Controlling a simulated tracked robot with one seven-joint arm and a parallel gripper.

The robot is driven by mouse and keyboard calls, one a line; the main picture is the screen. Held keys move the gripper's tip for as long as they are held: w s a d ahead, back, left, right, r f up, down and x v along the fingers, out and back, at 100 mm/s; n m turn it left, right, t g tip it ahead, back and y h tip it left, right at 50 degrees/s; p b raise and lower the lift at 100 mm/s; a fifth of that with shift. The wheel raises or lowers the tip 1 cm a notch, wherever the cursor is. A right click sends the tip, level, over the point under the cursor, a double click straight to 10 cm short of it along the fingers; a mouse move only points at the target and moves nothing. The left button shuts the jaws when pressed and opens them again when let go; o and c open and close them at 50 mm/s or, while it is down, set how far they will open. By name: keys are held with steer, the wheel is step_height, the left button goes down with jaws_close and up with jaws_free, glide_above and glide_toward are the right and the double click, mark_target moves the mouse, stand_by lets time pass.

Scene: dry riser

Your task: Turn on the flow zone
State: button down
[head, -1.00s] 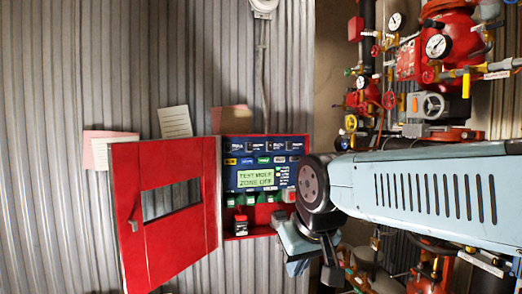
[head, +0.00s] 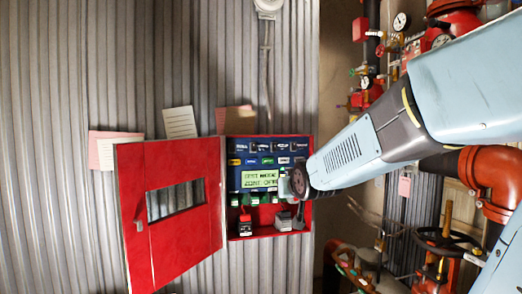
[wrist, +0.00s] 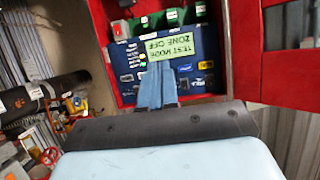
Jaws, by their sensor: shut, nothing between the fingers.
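The red control cabinet (head: 233,234) stands open on the corrugated wall, its red door (head: 170,236) swung out to the left. Inside, a blue panel (head: 262,149) holds small labelled buttons and a pale green display (head: 259,180), reading "TEST MODE ZONE OFF" in the wrist view (wrist: 172,47), where it appears upside down. My gripper (wrist: 157,72) is shut and empty, its light blue fingers in front of the panel beside the display. In the head view my wrist hides the panel's right part. The small labels are too blurred to tell which marks the flow zone.
Green parts (head: 252,199) line the panel's lower edge, above a small black and red item (head: 244,226) and a grey block (head: 283,222) in the cabinet. Paper notes (head: 179,122) hang behind the door. Red pipes and valves (head: 492,172) crowd the right.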

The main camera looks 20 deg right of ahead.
mark_target(274, 145)
steer(key=w+d+r+t, duration=0.2)
steer(key=w+d+t, duration=0.1)
steer(key=w, duration=0.3)
steer(key=w+d+r+t, duration=0.3)
steer(key=w+t, duration=0.2)
steer(key=w, duration=0.2)
steer(key=shift+d+n, duration=0.4)
steer(key=x, duration=1.4)
steer(key=shift+a, duration=0.1)
